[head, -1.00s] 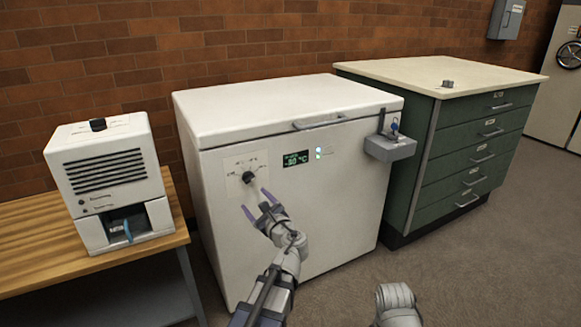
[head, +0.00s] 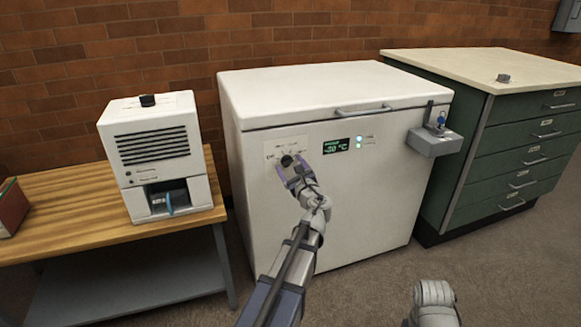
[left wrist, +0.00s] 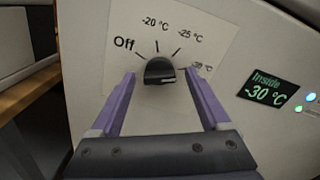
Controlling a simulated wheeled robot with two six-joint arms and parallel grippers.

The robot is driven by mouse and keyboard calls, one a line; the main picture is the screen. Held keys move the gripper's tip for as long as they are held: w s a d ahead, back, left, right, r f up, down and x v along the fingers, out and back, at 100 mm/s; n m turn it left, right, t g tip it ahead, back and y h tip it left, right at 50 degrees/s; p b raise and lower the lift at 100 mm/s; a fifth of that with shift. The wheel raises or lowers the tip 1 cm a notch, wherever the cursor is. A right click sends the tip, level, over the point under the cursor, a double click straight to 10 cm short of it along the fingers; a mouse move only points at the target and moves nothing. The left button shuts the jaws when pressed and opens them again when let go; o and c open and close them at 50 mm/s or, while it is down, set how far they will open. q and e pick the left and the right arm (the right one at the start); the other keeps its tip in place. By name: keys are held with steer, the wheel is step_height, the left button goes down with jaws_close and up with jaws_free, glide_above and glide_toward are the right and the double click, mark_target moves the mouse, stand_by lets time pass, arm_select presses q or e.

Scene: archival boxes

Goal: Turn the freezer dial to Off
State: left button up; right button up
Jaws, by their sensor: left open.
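The white chest freezer (head: 350,215) stands against the brick wall. Its black dial (head: 287,160) is on a pale label at the front's upper left. In the left wrist view the dial (left wrist: 159,71) has marks Off, -20 °C, -25 °C and -30 °C around its top. I cannot tell surely which mark it points to. The display (left wrist: 268,90) reads "Inside -30 °C". My left gripper (head: 289,169) is open at the dial. In the left wrist view its two purple fingers (left wrist: 160,75) stand either side of the dial, with gaps.
A lock box (head: 434,142) with a blue-topped key sticks out at the freezer's upper right. A white machine (head: 157,150) stands on the wooden bench (head: 90,215) at left. A green drawer cabinet (head: 520,150) stands at right.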

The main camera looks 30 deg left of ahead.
arm_select(q)
jaws_close()
stand_by(0.8)
